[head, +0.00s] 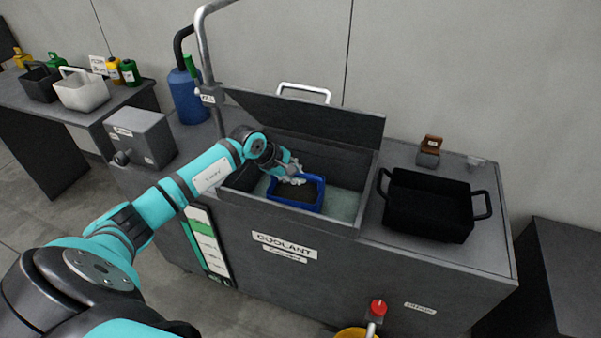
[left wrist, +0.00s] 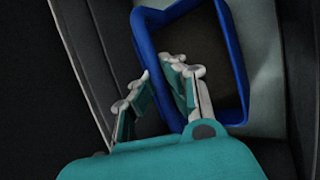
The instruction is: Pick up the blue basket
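The blue basket (head: 307,197) sits inside the open coolant tank (head: 345,225), in the pale liquid, with dark contents or a dark floor. In the left wrist view, the blue basket (left wrist: 238,70) shows its rim running between my fingers. In the left wrist view, the left gripper (left wrist: 158,72) has one finger outside the rim and one inside. The fingertips are close to the rim; whether they press on it cannot be told. My right gripper is out of view.
The tank's raised lid (head: 310,116) stands behind the basket. A black tray with handles (head: 430,205) stands right of the tank. A grey box (head: 140,135) and a blue bottle (head: 187,97) are at left. A white basket (head: 82,90) stands on the far-left table.

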